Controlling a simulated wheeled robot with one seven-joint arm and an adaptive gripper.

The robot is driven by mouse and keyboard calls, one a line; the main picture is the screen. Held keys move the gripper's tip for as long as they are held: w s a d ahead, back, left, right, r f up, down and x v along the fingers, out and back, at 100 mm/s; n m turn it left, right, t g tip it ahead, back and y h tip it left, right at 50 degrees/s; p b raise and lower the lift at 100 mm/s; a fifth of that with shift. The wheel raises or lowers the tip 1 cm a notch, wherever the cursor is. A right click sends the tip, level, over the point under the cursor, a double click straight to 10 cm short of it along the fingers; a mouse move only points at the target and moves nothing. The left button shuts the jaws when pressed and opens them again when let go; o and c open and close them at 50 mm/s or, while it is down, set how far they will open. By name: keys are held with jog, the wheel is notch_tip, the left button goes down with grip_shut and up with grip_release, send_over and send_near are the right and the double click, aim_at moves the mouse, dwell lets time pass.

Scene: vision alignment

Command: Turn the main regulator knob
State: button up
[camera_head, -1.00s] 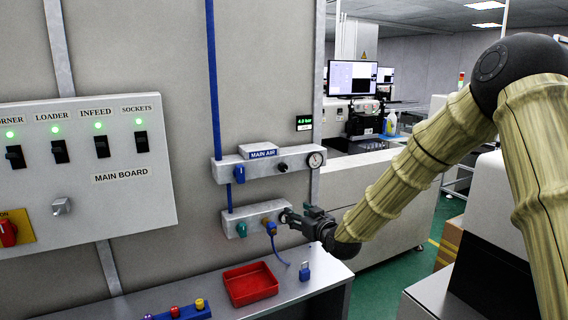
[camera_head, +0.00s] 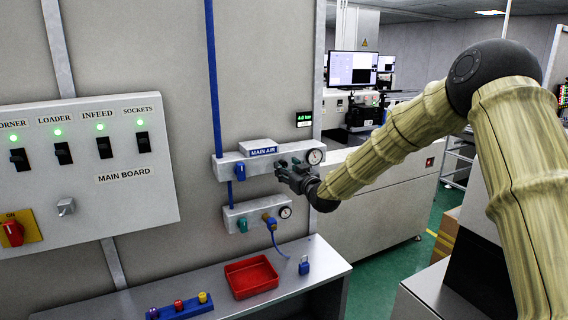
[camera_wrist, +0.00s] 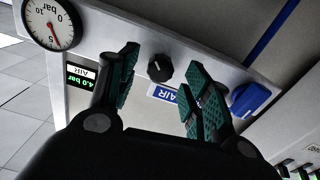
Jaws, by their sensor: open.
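The regulator knob is a round black knob (camera_wrist: 160,68) with a white mark, on the grey MAIN AIR block (camera_head: 229,160). In the wrist view it lies between and beyond my open fingers, with gaps on both sides. My gripper (camera_head: 283,168) is in front of this block in the head view and hides the knob there. In the wrist view my gripper (camera_wrist: 160,92) shows its two green-padded fingers spread, with nothing between the pads. A round gauge (camera_head: 315,157) sits at the block's right end; it also shows in the wrist view (camera_wrist: 52,24).
A blue valve handle (camera_head: 240,172) is at the block's left. A lower block (camera_head: 257,212) carries a green knob, a blue hose fitting and a gauge. A red tray (camera_head: 252,277) and a blue padlock (camera_head: 304,266) are on the bench below. A display (camera_head: 304,119) reads about 4.0 bar.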

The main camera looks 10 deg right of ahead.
jog(key=shift+p+x, duration=0.35)
jog(key=shift+x, duration=1)
jog(key=c, duration=1)
